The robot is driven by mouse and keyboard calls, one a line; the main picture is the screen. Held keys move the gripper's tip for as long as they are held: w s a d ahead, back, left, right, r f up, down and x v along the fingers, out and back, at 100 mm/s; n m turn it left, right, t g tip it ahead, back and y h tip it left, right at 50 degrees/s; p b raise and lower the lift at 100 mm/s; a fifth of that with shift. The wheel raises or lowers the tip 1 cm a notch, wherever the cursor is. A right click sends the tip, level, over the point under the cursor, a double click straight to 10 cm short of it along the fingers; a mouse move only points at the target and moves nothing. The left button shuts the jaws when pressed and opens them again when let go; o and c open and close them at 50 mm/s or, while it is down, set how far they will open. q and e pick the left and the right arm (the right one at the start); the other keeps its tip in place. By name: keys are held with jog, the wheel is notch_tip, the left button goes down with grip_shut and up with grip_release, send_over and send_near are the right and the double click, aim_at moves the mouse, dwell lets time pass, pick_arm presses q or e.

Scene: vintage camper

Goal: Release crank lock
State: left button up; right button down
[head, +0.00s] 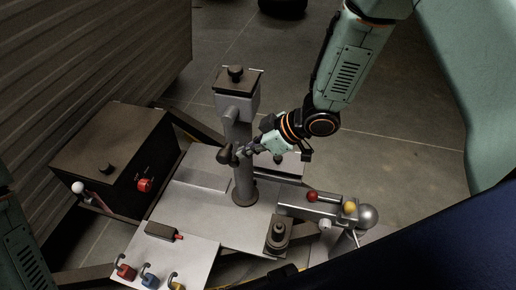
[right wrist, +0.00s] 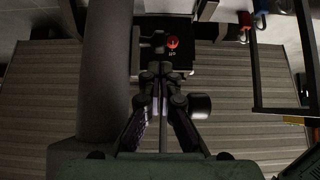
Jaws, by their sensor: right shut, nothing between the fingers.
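A grey upright post (head: 241,165) with a box-shaped head and black knob (head: 235,73) stands on the metal plate. A dark rounded knob (head: 223,153) shows at the post's left side; I cannot tell for sure whether it is the crank lock. My right gripper (head: 243,150) reaches in from the right at mid-post height, with its fingers shut and empty. Contact cannot be told. My left gripper is not in view.
A dark box (head: 115,150) with a red knob (head: 145,185) stands left. The hitch coupling (head: 325,205) with red and yellow balls is at right. The ribbed camper wall (head: 90,50) rises behind.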

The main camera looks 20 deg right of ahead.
aim_at(238, 164)
jog(key=shift+b+x, duration=0.35)
jog(key=shift+x, duration=1)
notch_tip(238, 164, down, 3)
jog(key=shift+s+f+b, duration=0.1)
jog(key=shift+f+b, duration=0.15)
jog(key=shift+b, duration=0.2)
jog(key=shift+r, duration=0.1)
